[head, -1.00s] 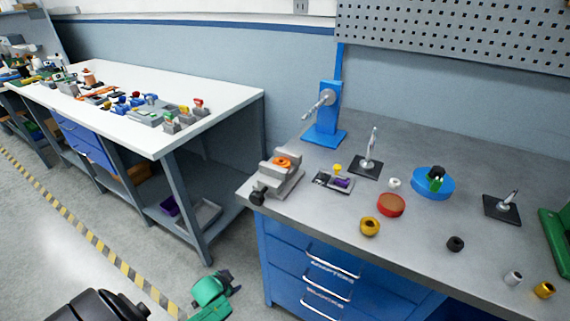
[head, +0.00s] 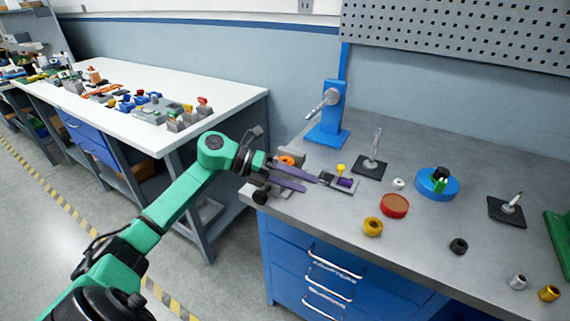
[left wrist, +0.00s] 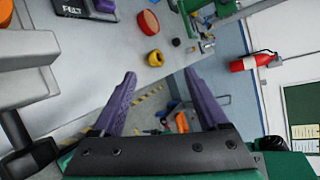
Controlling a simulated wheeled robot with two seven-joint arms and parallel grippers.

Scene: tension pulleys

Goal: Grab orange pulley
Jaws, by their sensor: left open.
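The orange pulley (head: 287,159) lies on the grey vise (head: 254,193) at the left front corner of the grey-topped bench. My left gripper (head: 309,183) is over that corner with its purple fingers spread, empty, and it partly hides the vise and the pulley. In the left wrist view, my left gripper (left wrist: 160,73) is open with nothing between its fingers. The vise (left wrist: 28,55) shows at the left there, and an orange part (left wrist: 5,12) is cut off at the upper left edge. My right gripper is not in view.
Right of the gripper are a small dark tray (head: 339,184), a red disc (head: 395,205), a gold ring (head: 372,227) and a blue disc (head: 437,183). A blue post stand (head: 329,125) rises behind the vise. A white table (head: 180,95) stands to the left.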

